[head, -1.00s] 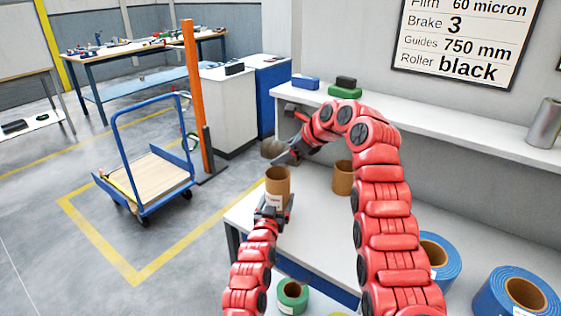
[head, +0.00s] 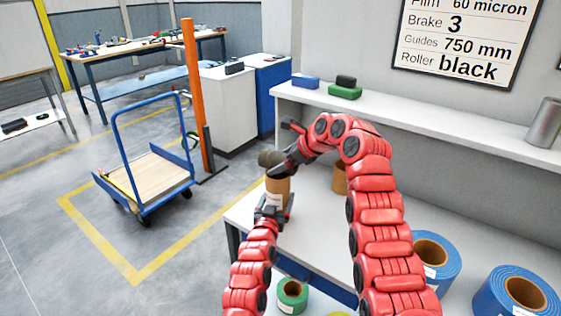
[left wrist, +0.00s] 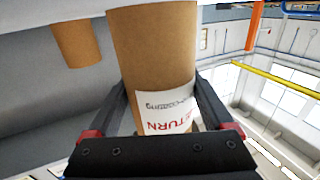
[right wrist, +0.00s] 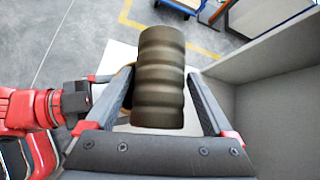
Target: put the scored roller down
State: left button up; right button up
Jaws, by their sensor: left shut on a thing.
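The scored roller (right wrist: 160,75) is a dark brown cylinder with ribbed bands. It lies between the fingers of my right gripper (right wrist: 161,75), which appears shut on it. In the head view the roller (head: 270,158) shows end-on at my right gripper (head: 284,164), just above a cardboard tube (head: 278,189). My left gripper (head: 273,208) is shut on this tube, which stands upright. In the left wrist view the tube (left wrist: 155,60) carries a white label reading RETURN. The tube's mouth is hidden behind the roller and right gripper in the head view.
A second cardboard tube (head: 339,178) stands on the white table (head: 318,225), partly behind my right arm. Blue rolls (head: 436,262) and a green roll (head: 292,296) are nearer. A shelf (head: 440,121) runs along the wall. A blue trolley (head: 150,180) stands on the floor.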

aim_at(284, 156)
jog(key=shift+s, duration=0.1)
jog(key=v, duration=1.1)
jog(key=shift+d, duration=0.15)
jog(key=shift+s+d+r, duration=0.1)
jog(key=shift+s+r, duration=0.1)
jog(key=shift+s, duration=0.05)
jog(key=shift+c, duration=0.9)
jog(key=x, duration=0.6)
jog(key=shift+w+a+r, duration=0.3)
jog(key=shift+a+r, duration=0.05)
jog(key=shift+d+f+x, duration=0.1)
jog(key=shift+d+x, duration=0.05)
jog(key=shift+x, duration=0.85)
jog(key=shift+d+f+x, duration=0.1)
jog(key=shift+x, duration=0.85)
jog(key=shift+d+f+x, duration=0.1)
jog(key=shift+d+x, duration=0.05)
jog(key=shift+x, duration=0.85)
jog(key=shift+w, duration=0.1)
jog(key=shift+c, duration=0.2)
